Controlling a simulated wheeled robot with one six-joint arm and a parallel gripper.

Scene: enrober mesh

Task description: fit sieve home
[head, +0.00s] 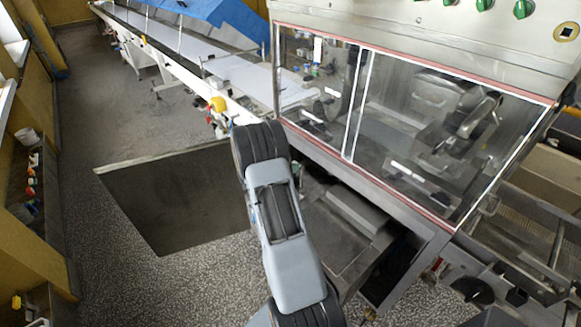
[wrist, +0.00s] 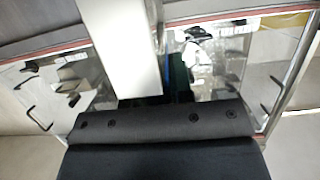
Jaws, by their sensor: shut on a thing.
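In the wrist view the dark body of my gripper (wrist: 160,122), with several round fixings, fills the lower middle. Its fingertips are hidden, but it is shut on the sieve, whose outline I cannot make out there. In the head view my arm hides the gripper. A large, flat, dark panel (head: 175,200) with a pale far edge shows left of my arm; I cannot tell whether it is the sieve. The enrober (head: 420,50), a steel machine with framed clear windows, stands to the right of my arm. Its windows (wrist: 75,85) also show in the wrist view.
A long white conveyor (head: 190,50) with a blue cover (head: 215,14) runs back from the machine. A low metal box (head: 345,225) sits under the windows. Shelving (head: 30,185) lines the left wall. Speckled floor (head: 110,270) is clear at lower left.

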